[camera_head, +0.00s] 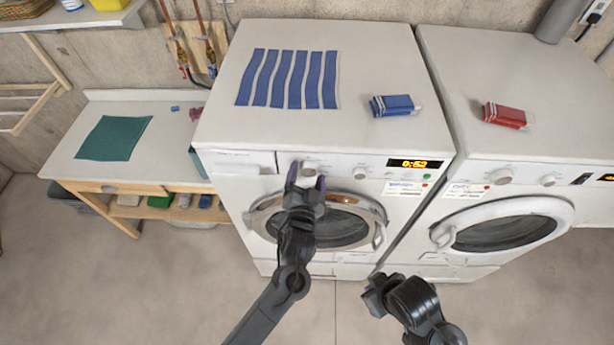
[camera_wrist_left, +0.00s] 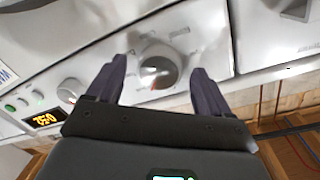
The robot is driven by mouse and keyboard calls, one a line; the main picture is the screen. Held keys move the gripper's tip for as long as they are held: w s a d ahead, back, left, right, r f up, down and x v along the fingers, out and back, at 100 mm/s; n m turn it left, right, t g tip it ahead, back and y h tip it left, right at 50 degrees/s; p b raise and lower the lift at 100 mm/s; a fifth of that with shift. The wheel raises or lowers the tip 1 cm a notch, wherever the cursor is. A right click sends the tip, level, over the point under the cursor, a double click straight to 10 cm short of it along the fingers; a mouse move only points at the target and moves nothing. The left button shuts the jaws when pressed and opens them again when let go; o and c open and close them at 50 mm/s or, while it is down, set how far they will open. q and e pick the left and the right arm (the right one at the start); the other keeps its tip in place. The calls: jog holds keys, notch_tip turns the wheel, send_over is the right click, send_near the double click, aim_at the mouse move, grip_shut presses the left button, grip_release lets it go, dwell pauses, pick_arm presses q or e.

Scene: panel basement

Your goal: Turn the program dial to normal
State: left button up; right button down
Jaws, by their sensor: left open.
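The program dial (camera_wrist_left: 159,68) is a round white and grey knob with a red mark on the front panel of the left washing machine (camera_head: 330,95). In the head view the dial (camera_head: 310,167) shows between my left gripper's fingertips. My left gripper (camera_head: 306,178) is open, with one dark finger on each side of the dial; it also shows in the left wrist view (camera_wrist_left: 158,82). I cannot tell whether the fingers touch the dial. My right gripper (camera_head: 376,294) is low in front of the machines, away from the panel; its jaw state is unclear.
A second knob (camera_head: 359,172) and a lit display (camera_head: 414,163) sit right of the dial. The right washer (camera_head: 525,95) stands beside it. The floor in front is clear.

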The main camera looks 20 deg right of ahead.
pick_arm(q)
jog(key=shift+s+a, duration=0.3)
jog(key=shift+s, duration=0.2)
jog(key=b+v, duration=0.2)
jog(key=v, duration=0.7)
jog(key=shift+s+a, duration=0.2)
jog(key=shift+s, duration=0.1)
jog(key=shift+r, duration=0.1)
jog(key=s+a+f+n+g+y, duration=0.1)
jog(key=s+a+f+n, duration=0.15)
jog(key=f, duration=0.25)
jog(key=s+a+f+n+g+y+p, duration=0.2)
jog(key=s+a, duration=0.2)
jog(key=a, duration=0.5)
jog(key=s+a+f+n+g+y+p, duration=0.1)
jog(key=s+a+f+n+g+y, duration=0.15)
jog(key=a, duration=0.55)
jog(key=s+a+r+n+g+y, duration=0.2)
jog(key=s+a+g, duration=0.4)
jog(key=s+a, duration=0.6)
jog(key=shift+a+r+n, duration=0.2)
jog(key=shift+a+n, duration=0.4)
jog(key=shift+a, duration=0.5)
